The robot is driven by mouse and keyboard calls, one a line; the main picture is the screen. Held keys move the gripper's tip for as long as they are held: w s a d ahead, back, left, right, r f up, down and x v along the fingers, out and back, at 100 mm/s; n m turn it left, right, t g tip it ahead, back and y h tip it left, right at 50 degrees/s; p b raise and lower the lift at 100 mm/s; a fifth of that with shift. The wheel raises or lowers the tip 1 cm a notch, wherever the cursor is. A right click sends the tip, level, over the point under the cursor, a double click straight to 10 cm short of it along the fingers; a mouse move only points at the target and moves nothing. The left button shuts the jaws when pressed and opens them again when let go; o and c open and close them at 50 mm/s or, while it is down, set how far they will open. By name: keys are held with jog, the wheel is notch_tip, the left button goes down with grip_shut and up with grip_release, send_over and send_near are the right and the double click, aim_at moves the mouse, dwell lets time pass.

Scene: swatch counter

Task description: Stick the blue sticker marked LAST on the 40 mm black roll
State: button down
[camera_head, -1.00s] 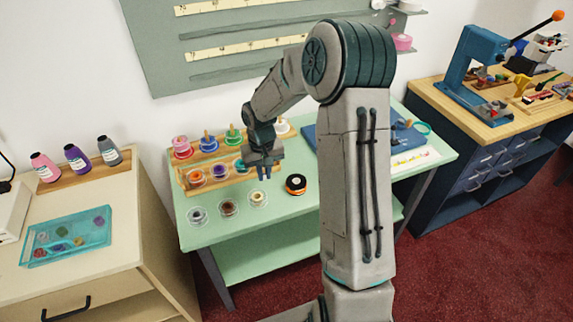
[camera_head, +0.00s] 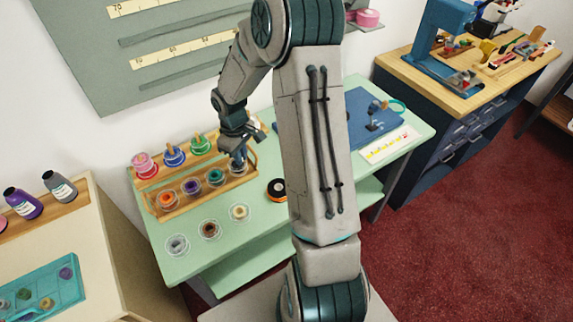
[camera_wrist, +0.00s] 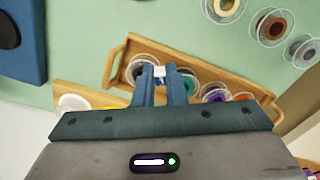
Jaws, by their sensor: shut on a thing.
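My gripper (camera_wrist: 161,78) is shut on a small blue-and-white piece, which looks like the sticker (camera_wrist: 159,71); its lettering is too small to read. In the head view my gripper (camera_head: 240,161) is low over the right end of the front wooden tray. Just past the fingers in the wrist view is a clear-flanged roll with a dark centre (camera_wrist: 139,66), partly hidden by them. I cannot tell whether they touch it. No size marking is legible.
The tray (camera_head: 151,205) also holds orange, purple and teal (camera_head: 216,177) rolls. Several rolls lie in front of it, including a brown one (camera_head: 210,230). Bright spools (camera_head: 174,155) stand behind. A blue mat (camera_head: 372,117) lies to the right.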

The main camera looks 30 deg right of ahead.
jog(key=s+d+n+p, duration=0.1)
jog(key=s+d+n, duration=0.2)
jog(key=n, duration=0.2)
jog(key=s+d+f+n+p, duration=0.1)
jog(key=s+d+n, duration=0.1)
jog(key=n, duration=0.3)
jog(key=s+d+n+p, duration=0.1)
jog(key=s+d+n, duration=0.2)
jog(key=n, duration=0.1)
jog(key=shift+s+d+f+n, duration=0.3)
jog(key=shift+n, duration=0.1)
jog(key=shift+s+d+f+n+p, duration=0.1)
jog(key=shift+s+d+n+p, duration=0.2)
jog(key=shift+n, duration=0.3)
jog(key=shift+s+d+n+p, duration=0.1)
jog(key=shift+s+d+n, duration=0.1)
jog(key=shift+s+n, duration=0.3)
jog(key=shift+f+n, duration=0.2)
jog(key=shift+n, duration=0.1)
notch_tip(320, 180, down, 5)
jog(key=b, duration=0.4)
jog(key=shift+b, duration=0.4)
jog(key=shift+d+f, duration=0.1)
jog(key=shift+f, duration=0.3)
dwell(0.3)
jog(key=c, duration=1.4)
grip_release()
jog(key=shift+r, duration=0.1)
